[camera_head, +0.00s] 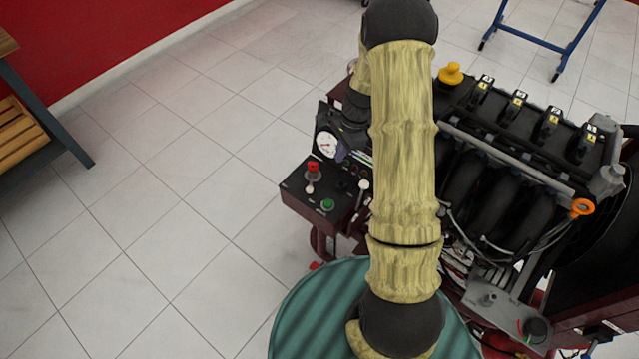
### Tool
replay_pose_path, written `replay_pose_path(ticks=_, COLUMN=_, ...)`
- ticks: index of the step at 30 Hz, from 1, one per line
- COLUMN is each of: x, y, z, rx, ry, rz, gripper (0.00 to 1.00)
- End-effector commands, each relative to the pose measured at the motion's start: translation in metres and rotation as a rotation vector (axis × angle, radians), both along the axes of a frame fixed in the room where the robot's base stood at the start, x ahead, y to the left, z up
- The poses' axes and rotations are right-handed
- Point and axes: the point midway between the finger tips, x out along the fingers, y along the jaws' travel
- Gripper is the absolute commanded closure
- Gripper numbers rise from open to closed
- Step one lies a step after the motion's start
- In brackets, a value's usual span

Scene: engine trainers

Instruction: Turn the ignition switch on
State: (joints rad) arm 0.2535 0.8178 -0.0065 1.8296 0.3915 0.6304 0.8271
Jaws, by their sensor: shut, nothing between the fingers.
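A dark control panel (336,208) sits on the left side of the engine trainer, left of my arm. On it are a red-topped switch (313,167), a green button (327,205) and a pale knob or lever (363,185) close to my arm's edge. I cannot tell for sure which of these is the ignition switch, or its position. My yellow-sleeved arm runs up the picture and hides part of the trainer right of the panel. My gripper does not show; the far part of the arm is hidden behind the nearer links.
The engine (500,160), with several coils, a yellow cap (451,74) and an orange ring (582,208), fills the right. A round gauge (327,143) stands behind the panel. A wooden bench (22,125) is far left and a blue stand (535,42) at the back. Tiled floor at left is clear.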

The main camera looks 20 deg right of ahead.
Motion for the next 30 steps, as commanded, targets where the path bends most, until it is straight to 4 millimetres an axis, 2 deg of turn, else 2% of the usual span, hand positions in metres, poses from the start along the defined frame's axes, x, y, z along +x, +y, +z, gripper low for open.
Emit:
replay_pose_path(ticks=8, x=-0.001, y=0.003, z=-0.006, rx=0.000, ry=0.001, rz=0.005, gripper=1.00)
replay_pose_path(ticks=14, x=-0.003, y=0.008, z=-0.032, rx=0.001, ry=0.003, rz=0.005, gripper=1.00)
replay_pose_path(ticks=26, x=-0.005, y=0.025, z=-0.100, rx=0.001, ry=0.003, rz=0.006, gripper=1.00)
replay_pose_path(ticks=30, x=-0.009, y=0.049, z=-0.097, rx=0.000, ry=0.000, rz=0.007, gripper=1.00)
